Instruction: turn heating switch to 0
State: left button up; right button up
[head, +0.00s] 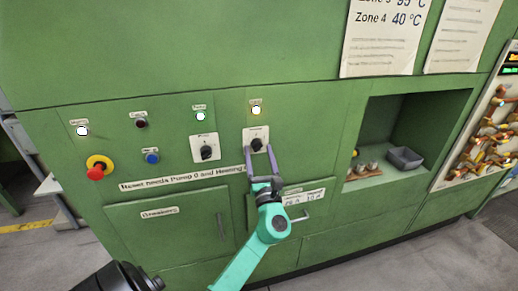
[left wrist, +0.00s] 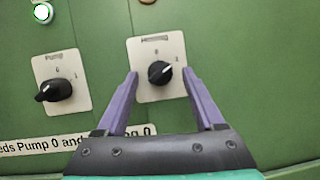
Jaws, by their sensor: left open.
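The heating switch (head: 256,143) is a black rotary knob on a white plate on the green panel. In the left wrist view the knob (left wrist: 160,73) has its white mark pointing up and right, toward the 1; the 0 is at the plate's top. My left gripper (head: 259,149) is open, its purple fingers reaching up to the switch. In the left wrist view one finger is on each side of the knob, with gaps between. Whether the tips touch the plate cannot be told. My right gripper is not in view.
The pump switch (head: 206,148), a similar knob, is to the left. A red emergency button (head: 97,171), a blue button (head: 152,157) and several lamps are on the panel. A cabinet handle (head: 298,216) sticks out below. A recess holds a grey bin (head: 404,158).

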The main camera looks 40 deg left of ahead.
pick_arm(q)
jog(key=shift+a, duration=0.1)
jog(key=shift+c, duration=0.3)
grip_shut()
jog(key=shift+f+n+b, duration=0.2)
jog(key=shift+n+b, duration=0.2)
jog(key=shift+b, duration=0.3)
jog(key=n+g+y+b, duration=0.1)
jog(key=n+g+b, duration=0.1)
jog(key=n+b, duration=0.2)
jog(key=n+g+y+b, duration=0.1)
jog(key=n+g+b, duration=0.1)
jog(key=n+b, duration=0.2)
jog(key=n+g+b, duration=0.2)
jog(key=n+b, duration=0.2)
jog(key=shift+w+d+n+y, duration=0.3)
jog(key=shift+w+d+y, duration=0.05)
jog(key=shift+w+y, duration=0.05)
jog(key=shift+w+r+n+g+b, duration=0.15)
jog(key=shift+n+g+b, duration=0.3)
jog(key=shift+n+b, duration=0.35)
jog(key=shift+s+r+n+g+b, duration=0.15)
jog(key=shift+n+g+b, duration=0.3)
jog(key=shift+n, duration=0.55)
jog(key=shift+w, duration=0.1)
jog(key=shift+o, duration=0.3)
grip_release()
jog(key=shift+r, duration=0.1)
